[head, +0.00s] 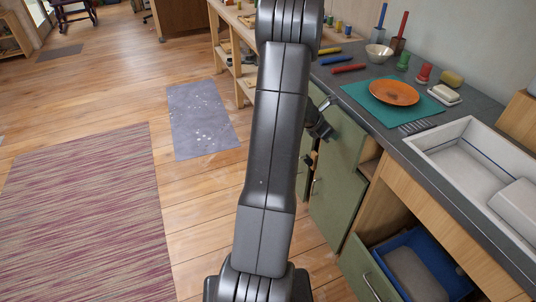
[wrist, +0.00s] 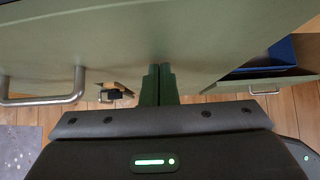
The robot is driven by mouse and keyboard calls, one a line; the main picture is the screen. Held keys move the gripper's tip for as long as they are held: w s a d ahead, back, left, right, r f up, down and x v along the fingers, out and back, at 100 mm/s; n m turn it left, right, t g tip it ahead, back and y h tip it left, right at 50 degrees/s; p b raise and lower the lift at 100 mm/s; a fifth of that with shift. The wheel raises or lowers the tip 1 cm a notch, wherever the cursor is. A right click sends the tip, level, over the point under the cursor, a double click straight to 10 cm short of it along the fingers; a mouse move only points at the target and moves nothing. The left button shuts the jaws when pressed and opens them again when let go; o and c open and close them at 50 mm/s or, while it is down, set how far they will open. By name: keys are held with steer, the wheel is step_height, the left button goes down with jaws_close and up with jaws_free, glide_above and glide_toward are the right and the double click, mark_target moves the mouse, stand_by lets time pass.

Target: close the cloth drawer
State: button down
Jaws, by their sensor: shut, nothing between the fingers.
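The cloth drawer (head: 365,272) stands open at the lower right of the head view. It has a green front with a metal handle, and a blue bin (head: 440,262) with a grey cloth (head: 415,274) lies inside. In the wrist view the drawer front (wrist: 268,84) is at the right, with the blue bin's edge (wrist: 262,58) behind it. My gripper (wrist: 160,84) is shut and empty, its dark green fingers close to a green cabinet front (wrist: 120,45). I cannot tell whether they touch it.
A metal handle (wrist: 45,98) is left of my fingers in the wrist view. Above the drawer, the counter (head: 425,150) carries a white sink (head: 465,150), a green mat (head: 365,108) and an orange plate (head: 394,92). The wooden floor left of the cabinets is mostly clear, with rugs.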

mark_target(339, 130)
steer(key=d, duration=0.1)
steer(key=w+d, duration=0.1)
steer(key=shift+d, duration=0.35)
steer(key=shift+d+r, duration=0.1)
steer(key=shift+r, duration=0.15)
